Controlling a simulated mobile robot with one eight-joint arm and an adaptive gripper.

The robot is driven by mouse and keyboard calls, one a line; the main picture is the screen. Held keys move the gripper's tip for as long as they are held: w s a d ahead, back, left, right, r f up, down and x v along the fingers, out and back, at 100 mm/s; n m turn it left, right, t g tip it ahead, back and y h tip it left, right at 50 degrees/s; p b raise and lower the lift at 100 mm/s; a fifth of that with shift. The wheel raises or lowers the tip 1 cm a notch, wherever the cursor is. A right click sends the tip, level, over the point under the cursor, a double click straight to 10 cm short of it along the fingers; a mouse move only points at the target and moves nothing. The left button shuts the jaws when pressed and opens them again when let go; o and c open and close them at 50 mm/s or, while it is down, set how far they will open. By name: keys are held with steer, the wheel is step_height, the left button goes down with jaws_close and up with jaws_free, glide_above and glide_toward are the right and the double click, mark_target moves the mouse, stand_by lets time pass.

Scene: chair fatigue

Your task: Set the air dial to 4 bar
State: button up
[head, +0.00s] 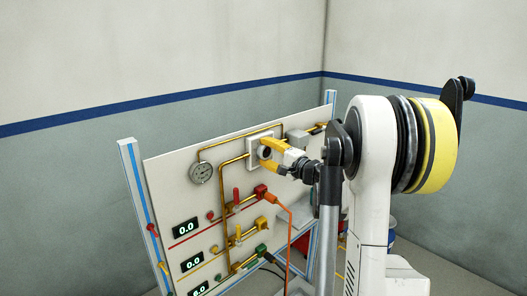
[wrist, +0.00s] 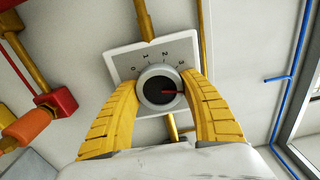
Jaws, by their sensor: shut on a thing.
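The air dial (wrist: 161,91) is a round knob with a dark face and a red pointer on a pale square plate (wrist: 182,50). The plate shows 0, 1, 2 and 3 along its upper side. The red pointer points right, past the 3; the mark there is hidden behind the right finger. My gripper (wrist: 163,86) has its yellow fingers shut on the knob, one on each side. In the head view the dial plate (head: 251,147) is high on the panel, with my gripper (head: 266,153) at it and partly covering the knob.
An orange hose (head: 289,240) hangs from the red fitting, below my arm. Blue-edged posts frame the panel.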

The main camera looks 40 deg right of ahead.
steer(key=shift+n, duration=1.2)
steer(key=o, duration=1.2)
steer(key=shift+s, duration=0.1)
steer(key=s+d, duration=0.1)
steer(key=s, duration=1.1)
steer(key=shift+w, duration=0.1)
